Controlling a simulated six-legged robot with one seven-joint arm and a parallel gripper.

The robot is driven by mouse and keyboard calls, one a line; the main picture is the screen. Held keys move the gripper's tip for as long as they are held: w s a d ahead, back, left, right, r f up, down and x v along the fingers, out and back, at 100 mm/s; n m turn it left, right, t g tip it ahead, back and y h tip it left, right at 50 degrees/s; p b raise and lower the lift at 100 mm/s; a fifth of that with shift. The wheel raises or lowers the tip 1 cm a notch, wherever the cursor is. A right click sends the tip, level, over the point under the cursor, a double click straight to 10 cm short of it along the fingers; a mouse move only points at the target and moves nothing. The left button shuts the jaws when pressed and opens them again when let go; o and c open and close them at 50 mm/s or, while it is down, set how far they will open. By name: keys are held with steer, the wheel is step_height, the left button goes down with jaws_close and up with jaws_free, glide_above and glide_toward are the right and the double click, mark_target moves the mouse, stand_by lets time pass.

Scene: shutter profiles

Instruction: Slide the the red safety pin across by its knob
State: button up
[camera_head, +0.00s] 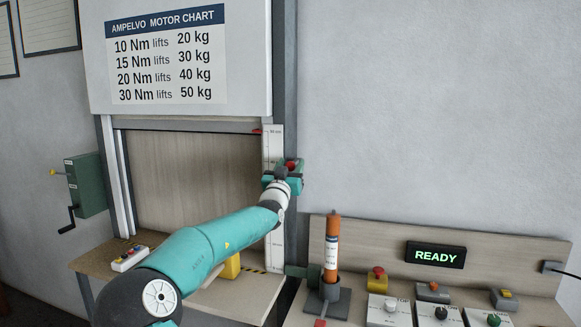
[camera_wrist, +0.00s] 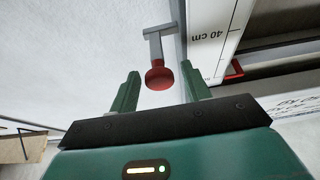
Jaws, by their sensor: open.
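The red safety pin's round knob (camera_wrist: 159,77) shows in the wrist view, on a grey stem with a crosspiece (camera_wrist: 160,31) beside a grey post. My gripper (camera_wrist: 160,72) is open, with one green finger on each side of the knob and a visible gap on both sides. I cannot tell how deep the knob sits between the fingers. In the head view my gripper (camera_head: 284,168) is at the right post of the shutter frame, with a bit of the red knob (camera_head: 291,165) showing there. My gripper and arm hide the rest of the pin.
A white scale strip (camera_head: 273,143) with a red pointer (camera_head: 257,131) runs beside the post. Lower right, a bench holds an orange cylinder (camera_head: 331,245), a READY display (camera_head: 436,255) and several button boxes. The wall right of the post is bare.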

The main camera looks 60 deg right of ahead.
steer(key=shift+d, duration=0.2)
steer(key=shift+r, duration=0.1)
steer(key=shift+c, duration=0.2)
jaws_close()
